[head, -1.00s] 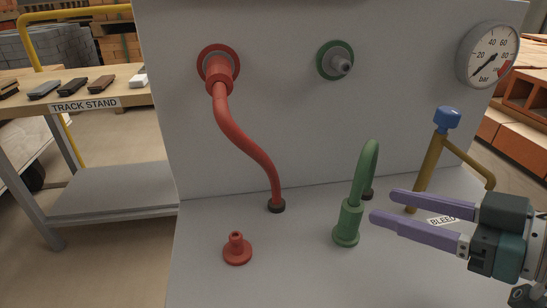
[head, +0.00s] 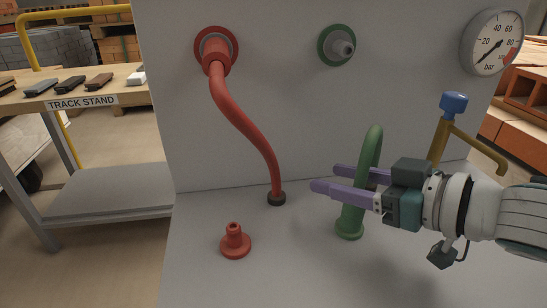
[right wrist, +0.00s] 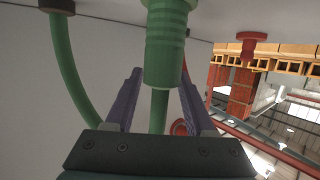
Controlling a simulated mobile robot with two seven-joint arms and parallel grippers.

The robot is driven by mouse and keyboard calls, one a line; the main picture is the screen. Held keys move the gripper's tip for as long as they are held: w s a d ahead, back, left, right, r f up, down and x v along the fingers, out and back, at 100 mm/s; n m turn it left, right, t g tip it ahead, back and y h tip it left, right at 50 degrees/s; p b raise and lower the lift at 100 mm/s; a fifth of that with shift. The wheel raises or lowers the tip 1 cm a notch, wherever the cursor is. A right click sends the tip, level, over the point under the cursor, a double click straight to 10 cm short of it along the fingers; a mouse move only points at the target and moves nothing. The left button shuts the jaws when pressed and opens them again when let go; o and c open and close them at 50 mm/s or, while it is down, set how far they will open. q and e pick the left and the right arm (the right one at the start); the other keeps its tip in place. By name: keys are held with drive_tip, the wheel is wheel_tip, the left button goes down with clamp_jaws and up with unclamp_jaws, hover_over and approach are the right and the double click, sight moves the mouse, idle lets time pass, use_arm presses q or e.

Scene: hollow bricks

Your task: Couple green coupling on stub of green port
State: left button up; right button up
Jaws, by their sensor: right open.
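The green coupling (head: 349,224) stands upright on the bench with its hose (head: 372,148) arching up from it; the finger and hose partly hide it. In the right wrist view, which is upside down, the coupling (right wrist: 167,45) shows near the top. My right gripper (head: 325,177) is open, its purple fingers on either side of the hose and coupling top, with gaps visible in the wrist view (right wrist: 161,72). My left gripper is out of view.
A red hose (head: 246,125) runs from the red port (head: 216,37) to the bench. A red cap-like piece (head: 235,243) stands at front left. A yellow pipe with a blue knob (head: 454,103) and a gauge (head: 491,43) are at right. The space before the green port is clear.

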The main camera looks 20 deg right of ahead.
clamp_jaws()
idle(0.5)
